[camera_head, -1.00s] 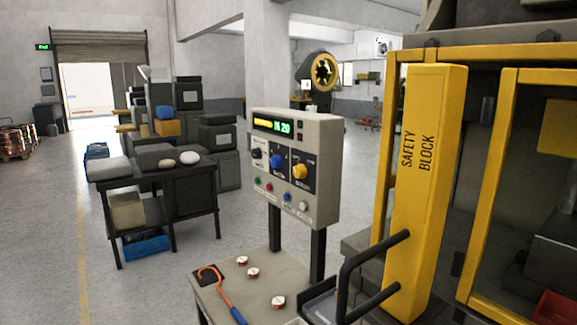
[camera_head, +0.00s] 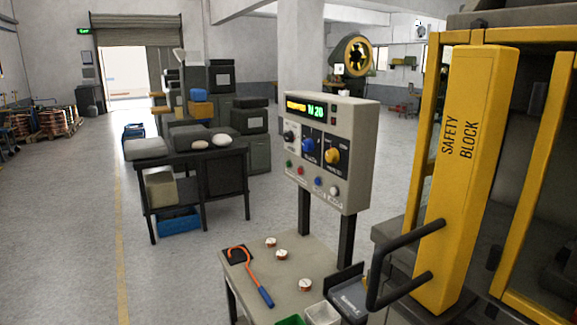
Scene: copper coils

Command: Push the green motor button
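The grey control panel (camera_head: 352,165) stands on two dark posts at the back of a small table, right of the picture's middle. The green button (camera_head: 289,163) is a small round one at the left end of the panel's lower row. A red button (camera_head: 300,170), a blue button (camera_head: 318,181) and a white button (camera_head: 335,190) follow to its right. Larger knobs sit above, under a lit display (camera_head: 305,107). Nothing covers the green button. Neither of my grippers shows in this view.
The small table (camera_head: 262,258) bears an orange-and-blue hook tool (camera_head: 258,279), several copper coils and bins. A yellow safety block (camera_head: 462,185) with a black handle (camera_head: 374,282) stands right of the panel. A dark workbench (camera_head: 205,160) stands to the left. Floor (camera_head: 70,220) at left is clear.

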